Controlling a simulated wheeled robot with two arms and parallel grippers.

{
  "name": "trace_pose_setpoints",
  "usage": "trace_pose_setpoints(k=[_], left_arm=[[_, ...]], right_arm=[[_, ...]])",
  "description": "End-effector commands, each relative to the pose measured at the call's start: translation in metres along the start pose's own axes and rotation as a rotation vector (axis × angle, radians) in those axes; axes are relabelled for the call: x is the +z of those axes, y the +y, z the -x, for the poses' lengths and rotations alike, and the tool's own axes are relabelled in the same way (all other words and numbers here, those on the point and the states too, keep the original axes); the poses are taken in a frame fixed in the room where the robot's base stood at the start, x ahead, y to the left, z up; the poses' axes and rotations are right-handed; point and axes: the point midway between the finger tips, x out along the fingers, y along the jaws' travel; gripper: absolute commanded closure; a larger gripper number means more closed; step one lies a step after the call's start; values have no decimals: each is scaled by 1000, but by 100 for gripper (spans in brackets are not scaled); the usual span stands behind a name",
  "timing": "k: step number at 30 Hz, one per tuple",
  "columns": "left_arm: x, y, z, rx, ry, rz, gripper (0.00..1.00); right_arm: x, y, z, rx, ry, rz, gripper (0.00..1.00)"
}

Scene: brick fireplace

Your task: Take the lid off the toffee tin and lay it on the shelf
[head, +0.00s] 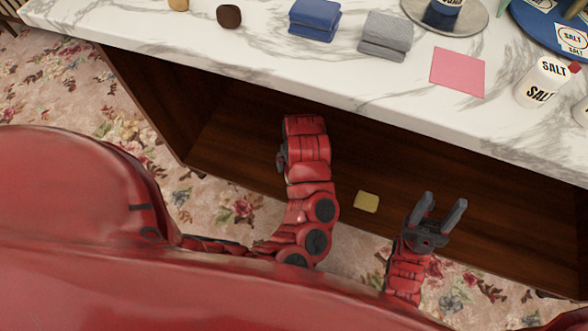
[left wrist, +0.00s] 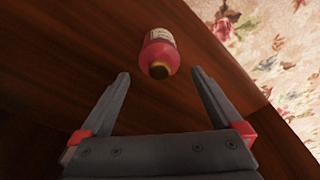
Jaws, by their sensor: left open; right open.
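I cannot make out a toffee tin or its lid in either view. The brown wooden shelf (head: 235,150) lies under the marble counter. My left arm reaches in under the counter, and its gripper is hidden in the head view. In the left wrist view my left gripper (left wrist: 160,78) is open and empty. A pink-red bottle-like container (left wrist: 160,55) with a pale label and a dark yellowish end lies just beyond its fingertips, on or against the wood. My right gripper (head: 442,212) is open and empty, in front of the shelf.
A yellow sponge-like block (head: 366,202) lies near the shelf's front edge, between my arms. The marble counter (head: 270,65) overhangs the shelf and holds blue cloths (head: 314,20), grey cloths (head: 386,36), a pink square (head: 457,73) and a salt shaker (head: 543,82).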

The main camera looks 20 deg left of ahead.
Motion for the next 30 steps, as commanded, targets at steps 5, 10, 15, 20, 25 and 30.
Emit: trace_pose_setpoints(k=[5,10,15,20,25,30], left_arm=[[0,0,-33,0,0,2,0],[0,0,-38,2,0,1,0],[0,0,-38,1,1,1,2],[0,0,-38,1,1,0,31],[0,0,-38,1,1,0,61],[0,0,-38,1,1,0,76]], right_arm=[[2,-6,14,-27,3,-8,50],[3,-8,14,-36,3,-11,50],[3,-8,13,-36,2,-11,50],[3,-8,13,-35,2,-11,50],[3,-7,13,-35,2,-11,50],[3,-7,13,-35,2,-11,50]])
